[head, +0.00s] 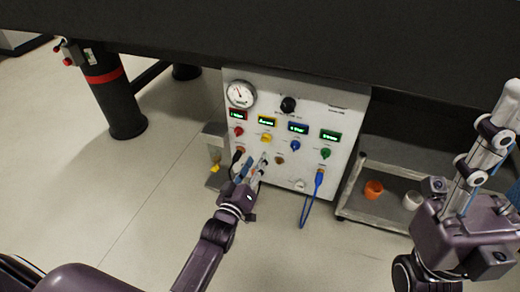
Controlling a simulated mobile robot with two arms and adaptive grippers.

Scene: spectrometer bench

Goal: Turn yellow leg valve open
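A white control panel (335,115) faces me under the dark bench. It carries a row of small lit displays, one of them yellow (267,122), with a yellow knob (266,139) below it. Red (238,131), blue (295,145) and green (325,153) knobs sit in the same row. I cannot read the knob's setting. My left gripper (254,164) is in front of the panel's lower left, below the yellow knob and apart from it. Its fingers look spread with nothing held. My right gripper (492,150) is at the right edge, partly cut off; its opening is unclear.
A round gauge (241,94) and a black knob (288,104) sit higher on the panel. A blue cable (306,200) hangs from its lower right. A low shelf (352,212) with orange (373,189) and white cups stands right. A red-banded leg (120,112) stands left. Floor in front is clear.

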